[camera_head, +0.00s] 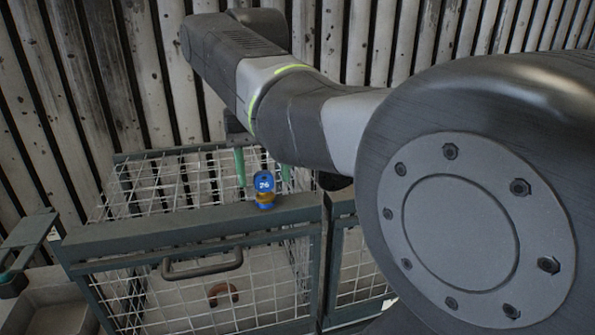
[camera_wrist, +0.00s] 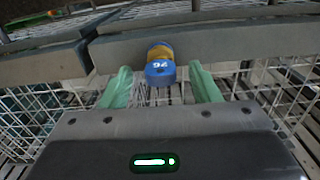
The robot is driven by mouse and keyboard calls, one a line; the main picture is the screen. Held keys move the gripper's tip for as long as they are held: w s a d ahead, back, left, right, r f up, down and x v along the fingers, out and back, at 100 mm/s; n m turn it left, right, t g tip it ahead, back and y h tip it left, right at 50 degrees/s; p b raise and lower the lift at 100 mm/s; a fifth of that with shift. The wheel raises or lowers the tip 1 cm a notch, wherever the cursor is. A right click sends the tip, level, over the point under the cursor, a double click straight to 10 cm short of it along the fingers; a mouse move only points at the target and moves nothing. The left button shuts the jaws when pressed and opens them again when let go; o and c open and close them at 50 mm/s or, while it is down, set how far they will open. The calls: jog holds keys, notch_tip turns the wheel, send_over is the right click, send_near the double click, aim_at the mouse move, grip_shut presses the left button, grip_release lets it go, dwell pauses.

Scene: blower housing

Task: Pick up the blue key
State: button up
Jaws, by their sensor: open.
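The blue key (camera_head: 264,184) has a blue tag face marked 76 with a yellow-brass band below it. It stands on the grey top rail of the wire cage. In the wrist view the blue key (camera_wrist: 160,72) shows its number upside down, with the yellow part beyond it. My gripper (camera_head: 263,181) is open, with green fingers pointing down to either side of the key as seen from the head. In the wrist view my gripper (camera_wrist: 160,76) has one finger left and one right of the key, with gaps. I cannot tell whether the key is fully between them.
The wire cage (camera_head: 190,226) has a grey frame and a door handle (camera_head: 203,264). A reddish-brown ring-like item (camera_head: 222,294) is inside, behind the mesh. A grey-green bracket (camera_head: 30,232) stands at the left. A slatted metal wall (camera_head: 150,75) rises behind.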

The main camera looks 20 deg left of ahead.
aim_at(264, 172)
jog(key=shift+f, duration=1.55)
jog(key=c, duration=1.1)
jog(key=shift+o, duration=0.2)
jog(key=shift+r, duration=0.15)
